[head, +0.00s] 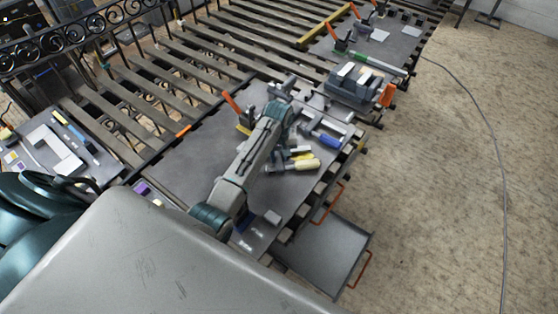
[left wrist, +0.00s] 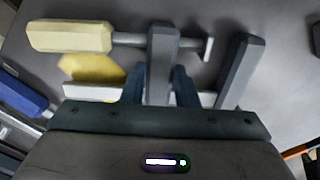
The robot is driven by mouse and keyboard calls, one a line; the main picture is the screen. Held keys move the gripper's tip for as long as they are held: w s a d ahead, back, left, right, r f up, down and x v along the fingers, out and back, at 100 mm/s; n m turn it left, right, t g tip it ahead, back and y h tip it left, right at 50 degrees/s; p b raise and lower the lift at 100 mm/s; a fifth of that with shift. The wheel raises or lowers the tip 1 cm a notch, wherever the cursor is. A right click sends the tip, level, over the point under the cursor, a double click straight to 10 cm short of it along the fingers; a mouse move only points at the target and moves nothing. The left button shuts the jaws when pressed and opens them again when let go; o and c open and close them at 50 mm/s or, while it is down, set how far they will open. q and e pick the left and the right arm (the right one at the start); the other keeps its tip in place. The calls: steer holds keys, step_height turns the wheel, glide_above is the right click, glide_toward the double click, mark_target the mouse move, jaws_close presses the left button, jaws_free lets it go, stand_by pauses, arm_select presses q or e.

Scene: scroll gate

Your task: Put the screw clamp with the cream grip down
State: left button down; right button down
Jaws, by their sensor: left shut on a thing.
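The screw clamp with the cream grip (left wrist: 70,37) lies across the upper left of the left wrist view, its thin screw running right through a grey jaw to a small end pad. In the head view its cream grip (head: 306,164) shows just right of my left arm. My left gripper (left wrist: 159,82) is shut on the clamp's grey jaw, one finger on each side. The arm hides most of the clamp in the head view. I cannot tell whether the clamp touches the plate. My right gripper is not in view.
A blue-grip clamp (head: 323,138) and a yellow piece (left wrist: 95,68) lie close by. The grey work plate (head: 190,160) is bare left of my arm. An orange-handled toggle (head: 233,103) stands at its back. A grey tray (head: 320,255) juts out at the lower right.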

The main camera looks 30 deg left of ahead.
mark_target(279, 158)
arm_select(q)
steer(key=shift+w+r, duration=0.1)
steer(key=shift+r, duration=0.05)
steer(key=shift+r, duration=0.65)
step_height(279, 158, up, 2)
steer(key=s+d+r, duration=0.1)
steer(key=s+d, duration=0.7)
steer(key=d, duration=0.6)
steer(key=shift+r, duration=0.2)
